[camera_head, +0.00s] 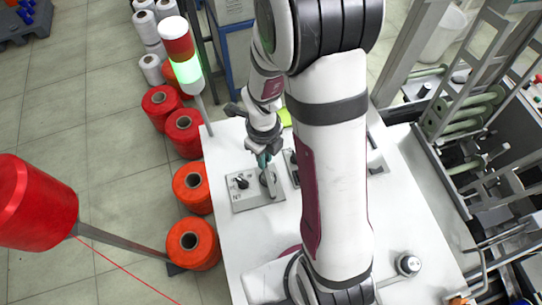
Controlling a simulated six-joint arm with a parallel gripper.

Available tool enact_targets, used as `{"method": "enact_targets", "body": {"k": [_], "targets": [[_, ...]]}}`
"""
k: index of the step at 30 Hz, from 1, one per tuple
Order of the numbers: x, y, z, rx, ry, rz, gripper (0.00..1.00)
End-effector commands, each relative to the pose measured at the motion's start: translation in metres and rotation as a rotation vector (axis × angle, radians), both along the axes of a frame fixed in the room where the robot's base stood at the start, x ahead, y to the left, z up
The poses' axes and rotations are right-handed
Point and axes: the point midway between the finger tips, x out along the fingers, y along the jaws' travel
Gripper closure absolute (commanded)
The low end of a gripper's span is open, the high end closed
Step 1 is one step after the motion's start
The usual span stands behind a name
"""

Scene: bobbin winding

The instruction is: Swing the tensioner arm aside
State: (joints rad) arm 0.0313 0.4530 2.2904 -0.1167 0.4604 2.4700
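My gripper (264,160) points down over a grey plate (255,204) on the white table. Its fingertips are close to a round dark part at the right side of the plate; whether they touch it, and whether they are open or shut, is too small to tell. A small black knob or lever (241,182) stands on the left part of the plate, to the left of the fingertips. I cannot tell for sure which part is the tensioner arm; it may be partly hidden by my gripper.
Another grey fixture (290,165) is beside the plate, partly behind my arm. A signal tower (181,55) lit green stands at the table's left edge. Orange-red thread spools (192,187) line the floor at left. A metal rack (465,120) is at right. The table's front left is clear.

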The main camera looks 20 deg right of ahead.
Motion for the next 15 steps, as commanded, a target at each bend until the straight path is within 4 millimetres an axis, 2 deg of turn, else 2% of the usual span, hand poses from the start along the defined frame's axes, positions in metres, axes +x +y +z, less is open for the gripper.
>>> {"method": "enact_targets", "body": {"k": [7,15], "targets": [[-0.001,-0.003,0.0,0.0,0.0,-0.002,1.0],[-0.003,-0.016,0.0,0.0,0.0,-0.002,1.0]]}}
